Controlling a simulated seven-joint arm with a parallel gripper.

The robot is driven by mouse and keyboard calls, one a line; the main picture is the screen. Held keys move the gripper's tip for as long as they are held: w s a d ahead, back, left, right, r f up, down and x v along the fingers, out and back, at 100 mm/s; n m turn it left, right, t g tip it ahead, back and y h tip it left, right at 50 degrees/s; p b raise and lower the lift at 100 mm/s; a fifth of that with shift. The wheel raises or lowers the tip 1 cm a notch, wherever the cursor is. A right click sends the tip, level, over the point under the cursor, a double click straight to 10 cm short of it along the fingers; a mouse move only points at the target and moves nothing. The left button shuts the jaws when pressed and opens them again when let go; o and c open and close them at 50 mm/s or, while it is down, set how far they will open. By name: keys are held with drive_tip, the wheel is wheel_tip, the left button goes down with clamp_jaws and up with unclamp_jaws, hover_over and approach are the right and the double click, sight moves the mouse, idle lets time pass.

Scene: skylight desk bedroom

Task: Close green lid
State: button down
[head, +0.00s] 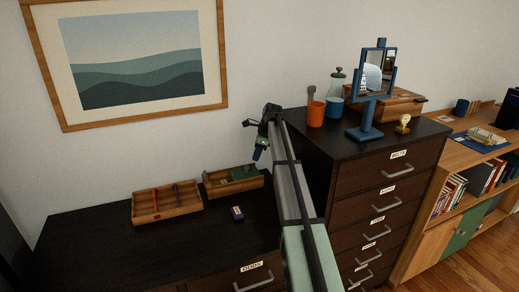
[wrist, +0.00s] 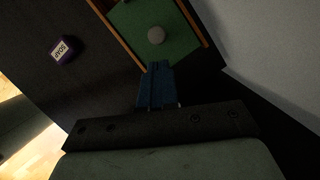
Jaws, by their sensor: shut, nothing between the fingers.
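A small wooden box (head: 222,190) stands on the dark low dresser top against the wall. A green lid (head: 243,173) shows at its right part; the left part looks open, though it is small here. In the wrist view the green lid (wrist: 150,22) lies between wooden edges and carries a round grey knob (wrist: 156,36). My gripper (head: 257,155) is above and to the right of the box in the head view. In the wrist view my blue fingers (wrist: 160,66) are together and empty, just below the knob in the picture. I cannot tell whether they touch the lid.
A wooden divided tray (head: 150,218) stands left of the box. A purple soap box (head: 236,213) lies in front; it also shows in the wrist view (wrist: 65,49). A tall dark chest (head: 375,160) rises to the right, with a blue mirror (head: 376,80) and cups on top.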

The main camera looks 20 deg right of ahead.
drive_tip(key=shift+x, duration=2.1)
hover_over(232, 177)
drive_tip(key=shift+s, duration=0.2)
